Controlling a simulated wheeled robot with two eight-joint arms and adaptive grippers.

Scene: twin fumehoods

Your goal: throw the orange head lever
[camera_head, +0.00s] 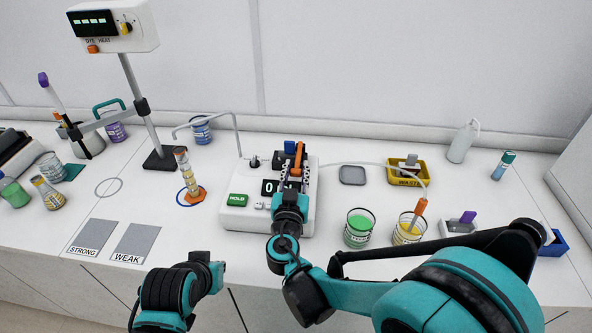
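The orange head lever (298,158) stands up at the back of a white pump-like device (240,213) with a dark display and a green HOLD button. My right gripper (293,175) is over the front of this device, just in front of the lever. Its two fingers look apart, with part of the display showing between them. I cannot tell whether a fingertip touches the lever. My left gripper (216,270) is low at the front edge of the bench, away from the device. Its fingers do not show clearly.
Beakers of green (358,228) and yellow liquid (406,232) stand right of the device, near my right arm. A yellow waste tray (424,175) is behind them. A stand with a control box (115,27) and a vial on an orange base (197,198) are to the left.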

